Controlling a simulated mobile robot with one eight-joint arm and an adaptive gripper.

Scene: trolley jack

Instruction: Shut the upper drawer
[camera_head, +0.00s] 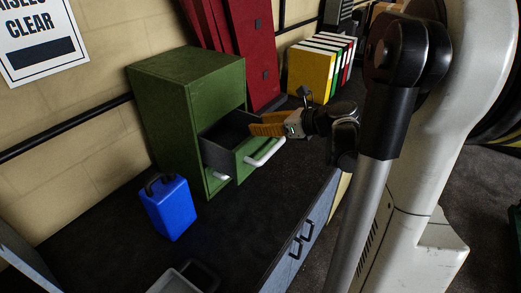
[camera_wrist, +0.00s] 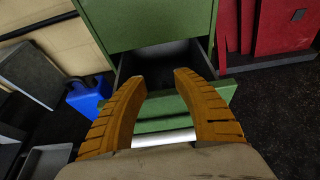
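A green cabinet (camera_head: 165,100) stands on the dark bench top, and its upper drawer (camera_head: 223,143) is pulled well out, showing a dark grey inside. The drawer's front has a pale bar handle (camera_head: 265,153). In the wrist view the handle (camera_wrist: 163,138) shows between the finger bases, beyond the palm. A lower handle (camera_head: 220,177) is partly hidden under the open drawer. My gripper (camera_head: 257,127) is at the drawer's front; its orange fingers are apart and empty. In the wrist view the fingertips (camera_wrist: 161,77) overlap the drawer opening; I cannot tell whether they touch it.
A blue canister (camera_head: 168,208) stands left of the cabinet, below the drawer's level. Red binders or boxes (camera_head: 240,50) stand close behind at the right, with a row of coloured binders (camera_head: 312,70) farther along. A grey tray (camera_head: 185,277) lies near the front. The bench top before the cabinet is mostly clear.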

